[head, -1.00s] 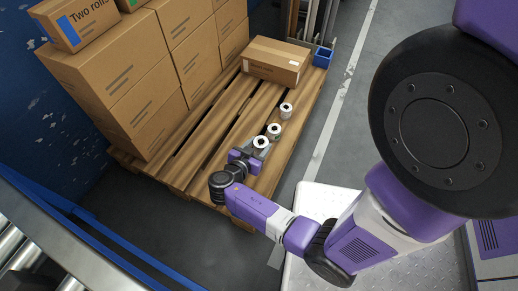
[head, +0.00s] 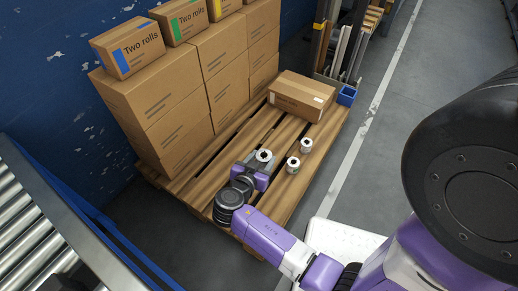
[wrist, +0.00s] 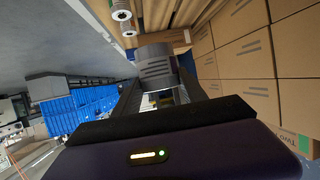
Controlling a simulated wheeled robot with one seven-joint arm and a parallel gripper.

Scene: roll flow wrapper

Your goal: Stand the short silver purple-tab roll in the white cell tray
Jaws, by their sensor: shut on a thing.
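My gripper (head: 258,165) is shut on a short silver roll (head: 264,155) over the wooden pallet. In the wrist view the held roll (wrist: 156,62) sits between the two fingers, its grey side showing dark printed lines. A purple tab on it cannot be made out. Two more silver-white rolls stand upright on the pallet to the right of my gripper, a nearer one (head: 293,165) and a farther one (head: 306,145).
The pallet (head: 205,183) carries stacked cartons (head: 190,90) on its left and a lone carton (head: 302,95) at its far end. A roller conveyor (head: 35,235) runs at the left. Grey floor (head: 410,110) lies clear at the right.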

